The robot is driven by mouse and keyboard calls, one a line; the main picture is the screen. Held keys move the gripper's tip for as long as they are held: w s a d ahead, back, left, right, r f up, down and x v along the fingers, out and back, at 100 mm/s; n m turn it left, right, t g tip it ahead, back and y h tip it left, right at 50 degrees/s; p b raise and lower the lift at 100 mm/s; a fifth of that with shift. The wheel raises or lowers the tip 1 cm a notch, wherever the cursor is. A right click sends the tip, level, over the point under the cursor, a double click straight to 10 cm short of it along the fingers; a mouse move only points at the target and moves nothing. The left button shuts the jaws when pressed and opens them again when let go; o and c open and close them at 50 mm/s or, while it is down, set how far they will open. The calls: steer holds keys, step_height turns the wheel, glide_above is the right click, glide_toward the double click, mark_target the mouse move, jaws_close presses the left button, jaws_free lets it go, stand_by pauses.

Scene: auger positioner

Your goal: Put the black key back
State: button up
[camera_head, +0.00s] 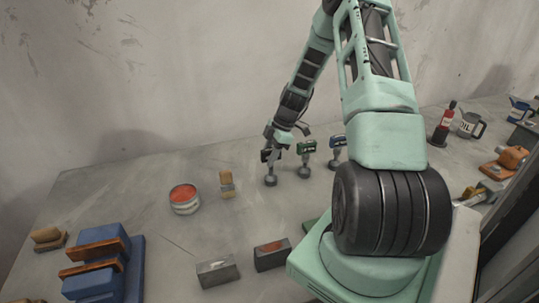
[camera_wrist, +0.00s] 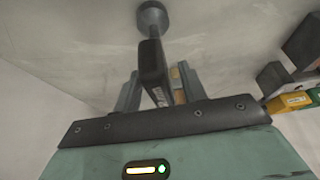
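The black key (camera_head: 266,155) is upright over a round grey base (camera_head: 270,181) on the table, leftmost in a row of three. In the wrist view the dark key (camera_wrist: 150,65) lies between my fingers, with the round grey end (camera_wrist: 152,18) beyond it. My gripper (camera_head: 274,146) is at the key's top in the head view; in the wrist view its fingers (camera_wrist: 158,88) stand on both sides of the key. I cannot tell whether they press on it. Whether the base and the key are joined is too small to tell.
A red-topped can (camera_head: 184,198) and a wooden-handled brush (camera_head: 227,184) stand left. Two grey blocks (camera_head: 217,272) (camera_head: 272,254) lie in front.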

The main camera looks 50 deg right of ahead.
steer(key=b+v, duration=0.4)
steer(key=v, duration=0.8)
steer(key=a+r+m+g+h, duration=0.1)
steer(key=a+r+g, duration=0.15)
steer(key=a, duration=2.95)
steer(key=s+a+m+h, duration=0.1)
steer(key=s+a, duration=0.6)
steer(key=s, duration=0.3)
steer(key=s+a+m+h, duration=0.1)
steer(key=s+a, duration=0.7)
steer(key=s, duration=0.3)
steer(key=shift+a+r+m, duration=0.25)
steer(key=shift+r+m, duration=0.15)
